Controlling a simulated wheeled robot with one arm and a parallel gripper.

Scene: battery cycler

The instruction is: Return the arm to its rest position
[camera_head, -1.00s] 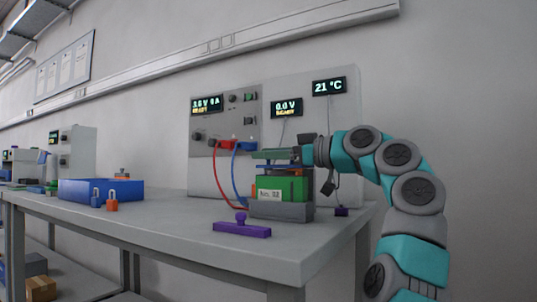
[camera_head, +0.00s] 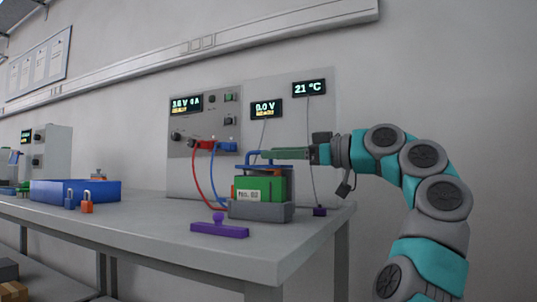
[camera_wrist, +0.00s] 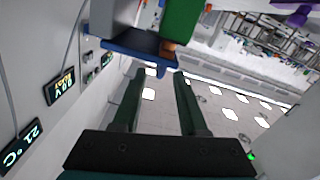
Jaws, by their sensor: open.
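My teal and grey arm reaches in from the right in the head view. My gripper (camera_head: 280,154) points left, just above the right part of the green battery block (camera_head: 262,188). In the wrist view, the two dark green fingers of my gripper (camera_wrist: 160,75) are apart with nothing between them. I cannot tell whether the fingers touch the bar.
The cycler panel (camera_head: 180,150) stands behind, with red and blue cables running down. A purple handled piece (camera_head: 220,230) lies near the bench's front edge. A blue tray (camera_head: 75,190) and two padlocks (camera_head: 86,201) are at left. Free room lies right of the bench.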

